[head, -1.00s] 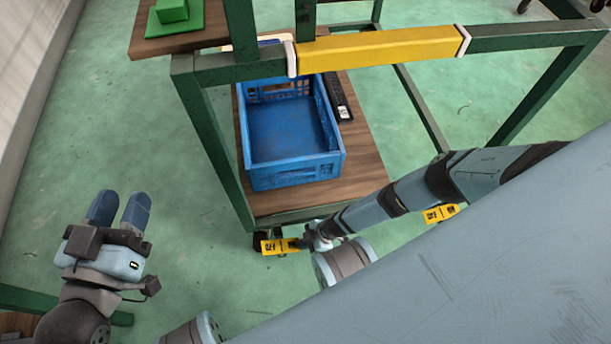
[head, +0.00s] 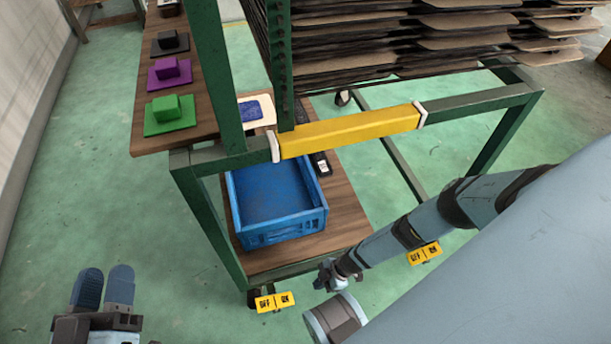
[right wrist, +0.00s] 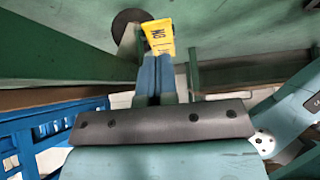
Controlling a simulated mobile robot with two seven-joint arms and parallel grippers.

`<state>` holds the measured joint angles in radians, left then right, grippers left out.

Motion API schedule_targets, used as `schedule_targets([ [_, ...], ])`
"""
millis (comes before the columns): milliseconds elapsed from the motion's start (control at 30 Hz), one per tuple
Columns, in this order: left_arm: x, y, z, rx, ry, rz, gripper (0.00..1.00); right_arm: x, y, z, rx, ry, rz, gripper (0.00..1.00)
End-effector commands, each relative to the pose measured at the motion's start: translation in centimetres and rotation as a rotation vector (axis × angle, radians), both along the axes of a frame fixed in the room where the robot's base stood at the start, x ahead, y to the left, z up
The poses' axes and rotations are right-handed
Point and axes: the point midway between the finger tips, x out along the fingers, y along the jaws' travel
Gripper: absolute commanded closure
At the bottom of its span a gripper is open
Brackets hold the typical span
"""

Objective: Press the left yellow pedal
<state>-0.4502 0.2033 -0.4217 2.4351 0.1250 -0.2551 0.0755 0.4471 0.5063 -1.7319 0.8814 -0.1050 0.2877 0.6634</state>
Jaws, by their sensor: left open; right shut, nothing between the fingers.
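The left yellow pedal (head: 275,302) sits low at the rack's near left leg, above the floor. A second yellow pedal (head: 424,253) is further right, beyond my right arm. My right gripper (head: 318,285) is shut and empty, low and just right of the left pedal, with a small gap in the head view. In the right wrist view its closed blue fingers (right wrist: 155,76) point at a yellow pedal (right wrist: 160,36), whose lower edge meets the fingertips in the picture; contact is unclear. My left gripper (head: 105,285) is open and empty at the lower left, away from the rack.
The green rack has a yellow-covered bar (head: 350,130) across its front. A blue crate (head: 282,234) stands on its low wooden shelf (head: 345,210). Stacked panels (head: 400,55) are above. A side table holds coloured blocks (head: 170,115). Green floor is open at left.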

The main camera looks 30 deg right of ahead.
Motion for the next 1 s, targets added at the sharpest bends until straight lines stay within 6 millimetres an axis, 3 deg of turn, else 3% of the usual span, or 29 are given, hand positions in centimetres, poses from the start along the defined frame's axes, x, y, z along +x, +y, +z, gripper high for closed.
schedule_targets([
  [233,-0.1,0.1,1.4,-0.018,-0.04,0.011,0.57,-0.6,-1.9,1.2,0.0,0.0,0.001,1.0],
  [1000,-0.1,0.2,1.4,-0.02,-0.044,0.011,0.57,-0.7,-2.0,1.2,0.0,0.0,0.001,1.0],
])
